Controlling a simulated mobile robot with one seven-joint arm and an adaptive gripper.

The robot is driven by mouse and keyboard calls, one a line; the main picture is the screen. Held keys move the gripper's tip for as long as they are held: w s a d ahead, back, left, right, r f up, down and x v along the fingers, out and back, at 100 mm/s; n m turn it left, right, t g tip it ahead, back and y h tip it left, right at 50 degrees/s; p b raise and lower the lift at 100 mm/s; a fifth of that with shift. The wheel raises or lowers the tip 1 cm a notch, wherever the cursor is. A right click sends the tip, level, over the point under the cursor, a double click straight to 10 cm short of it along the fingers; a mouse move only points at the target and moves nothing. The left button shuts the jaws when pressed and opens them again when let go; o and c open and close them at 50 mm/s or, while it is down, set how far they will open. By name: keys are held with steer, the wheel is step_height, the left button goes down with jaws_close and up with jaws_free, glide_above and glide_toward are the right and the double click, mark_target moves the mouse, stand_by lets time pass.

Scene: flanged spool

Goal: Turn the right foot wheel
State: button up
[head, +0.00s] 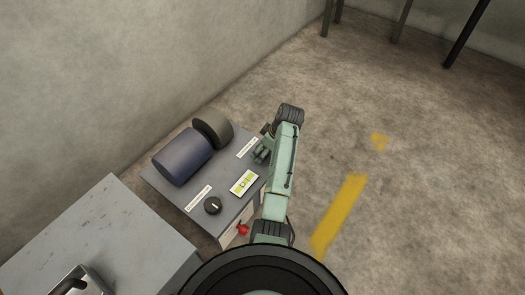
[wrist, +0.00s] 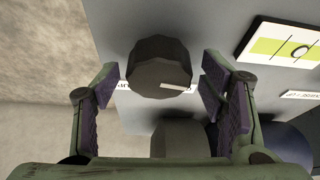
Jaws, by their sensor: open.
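A dark round foot wheel (wrist: 158,62) with a pale pointer mark sits on the grey panel in the wrist view, between the two fingers of my gripper (wrist: 160,85). The gripper is open, with a gap visible on each side of the wheel. In the head view my gripper (head: 262,150) is over the right end of the panel, and my arm hides this wheel. Another black wheel (head: 212,205) with a pale mark is at the near left of the panel.
A blue roller (head: 183,157) with a dark flange (head: 213,128) lies along the panel's back, near the wall. A green-and-white card (head: 244,182) and white labels lie on the panel. A red knob (head: 242,230) is on the front face.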

steer(key=shift+w+a+f, duration=0.1)
steer(key=shift+a+f, duration=0.05)
steer(key=shift+f, duration=0.3)
steer(key=c, duration=1.2)
steer(key=shift+o, duration=0.2)
steer(key=shift+r+p, duration=0.1)
steer(key=shift+p, duration=0.2)
